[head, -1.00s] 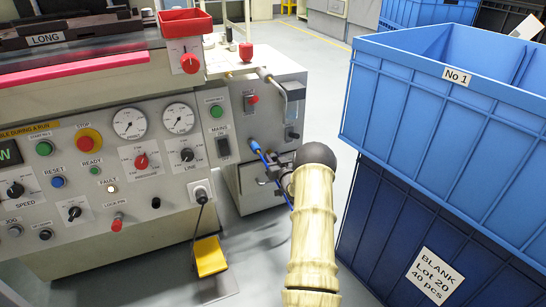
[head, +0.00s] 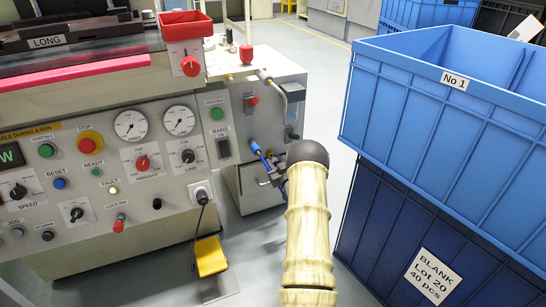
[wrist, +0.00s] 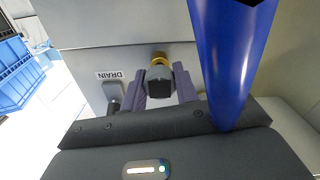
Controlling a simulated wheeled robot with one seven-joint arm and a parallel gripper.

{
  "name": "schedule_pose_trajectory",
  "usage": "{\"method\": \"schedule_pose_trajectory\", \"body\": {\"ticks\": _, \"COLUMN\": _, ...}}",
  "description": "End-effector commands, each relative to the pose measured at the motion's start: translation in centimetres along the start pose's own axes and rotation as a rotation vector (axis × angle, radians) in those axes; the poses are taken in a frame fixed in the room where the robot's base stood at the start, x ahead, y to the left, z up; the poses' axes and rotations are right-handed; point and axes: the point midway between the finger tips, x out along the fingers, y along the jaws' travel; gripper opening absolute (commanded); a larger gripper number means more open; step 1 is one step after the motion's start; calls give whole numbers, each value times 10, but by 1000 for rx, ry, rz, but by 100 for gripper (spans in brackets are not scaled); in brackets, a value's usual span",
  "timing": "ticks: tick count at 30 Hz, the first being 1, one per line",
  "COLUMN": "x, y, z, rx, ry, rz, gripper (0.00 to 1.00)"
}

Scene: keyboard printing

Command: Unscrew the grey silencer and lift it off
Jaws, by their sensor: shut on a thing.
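In the wrist view the grey silencer (wrist: 158,90) is a dark, blunt piece. It sits at a brass-coloured fitting (wrist: 160,59) on the grey cabinet face. My gripper (wrist: 160,74) has one purple-grey finger on each side of it and is shut on it. The silencer appears still at the fitting; whether its thread is loose I cannot tell. In the head view my pale arm hides the silencer and most of my gripper, beside the cabinet (head: 290,82).
A blue tube (wrist: 230,65) stands close beside my gripper in the wrist view. A DRAIN label (wrist: 110,75) is on the cabinet's face. Stacked blue crates (head: 425,125) stand to the right of my arm. The floor (head: 322,90) between cabinet and crates is clear.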

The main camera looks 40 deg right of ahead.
Motion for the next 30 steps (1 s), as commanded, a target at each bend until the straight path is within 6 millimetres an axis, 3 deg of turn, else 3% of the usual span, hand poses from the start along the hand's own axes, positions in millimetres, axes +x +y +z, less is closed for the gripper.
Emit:
{"method": "schedule_pose_trajectory", "body": {"ticks": 8, "x": -2, "y": 1, "z": -4, "rx": 0, "ry": 1, "rz": 1, "gripper": 0}}
{"method": "schedule_pose_trajectory", "body": {"ticks": 24, "x": -36, "y": 6, "z": -30, "rx": 0, "ry": 0, "rz": 0, "gripper": 0}}
{"method": "schedule_pose_trajectory", "body": {"ticks": 30, "x": -40, "y": 5, "z": -30, "rx": 0, "ry": 2, "rz": 0, "gripper": 0}}
